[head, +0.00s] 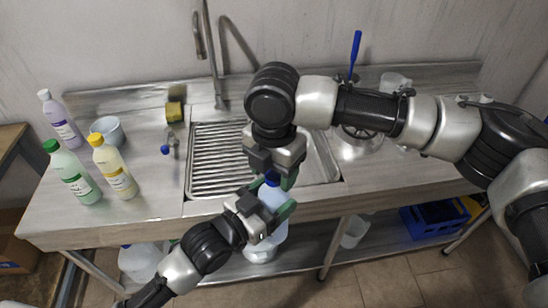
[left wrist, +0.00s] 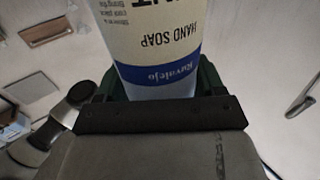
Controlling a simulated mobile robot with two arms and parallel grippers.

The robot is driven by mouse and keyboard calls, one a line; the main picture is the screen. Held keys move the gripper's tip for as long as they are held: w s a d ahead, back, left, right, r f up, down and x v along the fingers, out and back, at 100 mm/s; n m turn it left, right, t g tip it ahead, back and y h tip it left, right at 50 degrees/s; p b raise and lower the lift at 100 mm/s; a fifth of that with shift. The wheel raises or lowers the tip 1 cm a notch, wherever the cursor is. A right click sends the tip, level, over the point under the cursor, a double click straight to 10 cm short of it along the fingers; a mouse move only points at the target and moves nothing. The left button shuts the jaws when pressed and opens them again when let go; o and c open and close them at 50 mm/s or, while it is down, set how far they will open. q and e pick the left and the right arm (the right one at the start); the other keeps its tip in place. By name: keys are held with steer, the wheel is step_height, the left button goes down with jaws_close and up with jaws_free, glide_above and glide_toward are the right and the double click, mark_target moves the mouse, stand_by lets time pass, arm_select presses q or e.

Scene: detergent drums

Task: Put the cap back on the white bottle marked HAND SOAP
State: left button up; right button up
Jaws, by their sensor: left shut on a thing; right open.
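The white HAND SOAP bottle (head: 272,198) is held in front of the sink. My left gripper (head: 266,216) is shut on its body. In the left wrist view the bottle (left wrist: 160,45) shows its label upside down, with a blue band. A blue cap (head: 272,179) shows at the bottle's top, directly under my right gripper (head: 274,170). The right gripper is open, its fingers around or just above the cap. The right hand partly hides this spot, so I cannot tell whether the cap is fully seated. The bottle's mouth is hidden.
The sink (head: 215,165) lies behind the grippers. A green-capped bottle (head: 72,175), a yellow-capped bottle (head: 115,172), a lilac bottle (head: 62,122) and a grey bowl (head: 108,131) stand at left. A yellow sponge (head: 174,111) lies by the sink. A blue crate (head: 433,221) sits below.

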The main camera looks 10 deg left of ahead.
steer(key=c, duration=1)
steer(key=shift+o, duration=0.2)
steer(key=o, duration=1.1)
step_height(320, 180, up, 12)
steer(key=shift+f, duration=0.1)
steer(key=shift+w, duration=0.1)
